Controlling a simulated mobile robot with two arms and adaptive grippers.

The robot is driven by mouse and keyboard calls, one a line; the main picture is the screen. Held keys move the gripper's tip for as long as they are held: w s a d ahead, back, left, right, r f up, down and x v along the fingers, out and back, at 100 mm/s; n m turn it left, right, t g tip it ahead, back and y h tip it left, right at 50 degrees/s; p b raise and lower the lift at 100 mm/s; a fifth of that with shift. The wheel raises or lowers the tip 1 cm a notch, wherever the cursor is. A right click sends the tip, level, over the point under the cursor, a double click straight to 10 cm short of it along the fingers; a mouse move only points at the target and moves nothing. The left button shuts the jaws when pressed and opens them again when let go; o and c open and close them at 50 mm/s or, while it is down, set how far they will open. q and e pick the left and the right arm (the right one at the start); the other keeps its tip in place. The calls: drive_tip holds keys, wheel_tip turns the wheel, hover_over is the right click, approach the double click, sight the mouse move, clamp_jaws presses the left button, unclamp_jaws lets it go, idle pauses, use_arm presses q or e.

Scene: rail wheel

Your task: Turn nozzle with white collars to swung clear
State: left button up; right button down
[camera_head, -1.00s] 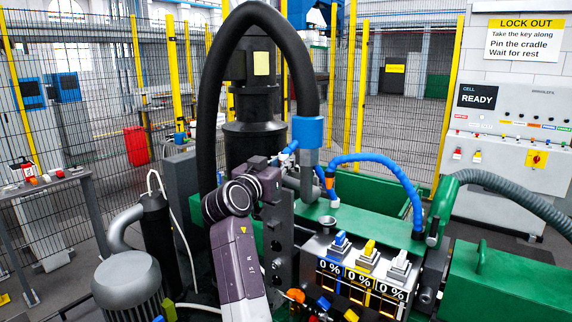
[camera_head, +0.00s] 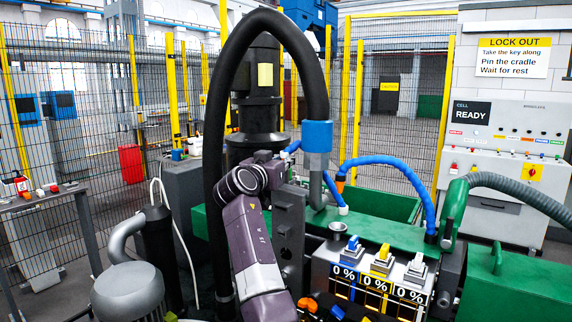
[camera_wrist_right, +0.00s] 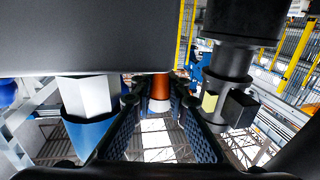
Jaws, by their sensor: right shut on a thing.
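In the right wrist view, my right gripper (camera_wrist_right: 159,112) has its two dark ribbed fingers on either side of an orange nozzle body with a white collar (camera_wrist_right: 160,103), and is shut on it. A white hexagonal piece with a blue cone (camera_wrist_right: 90,135) is beside the left finger, apart from the grip. In the head view my purple right wrist (camera_head: 240,182) stands in front of the black column, and its fingertips and the held nozzle are hidden behind it. An orange and white fitting (camera_head: 342,209) hangs on a blue hose to the right. My left gripper is not in view.
A thick black hose (camera_head: 213,130) arches over the wrist to a blue cuff (camera_head: 317,136). A dark upright plate (camera_head: 290,235) stands close right of my arm. Three switches reading 0 % (camera_head: 376,283) and a green housing (camera_head: 500,285) are at front right.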

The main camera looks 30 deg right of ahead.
drive_tip(key=shift+r, duration=0.55)
drive_tip(key=c, duration=1.9)
unclamp_jaws()
drive_tip(key=shift+a+f, duration=0.1)
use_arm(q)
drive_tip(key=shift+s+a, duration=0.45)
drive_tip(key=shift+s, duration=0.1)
use_arm(e)
drive_tip(key=shift+s+f, duration=0.1)
drive_tip(key=shift+s, duration=0.05)
drive_tip(key=shift+s+a+f, duration=0.1)
drive_tip(key=shift+s+a, duration=0.05)
drive_tip(key=shift+a, duration=0.25)
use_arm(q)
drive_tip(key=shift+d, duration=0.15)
use_arm(e)
drive_tip(key=v, duration=1.1)
drive_tip(key=shift+s, duration=0.15)
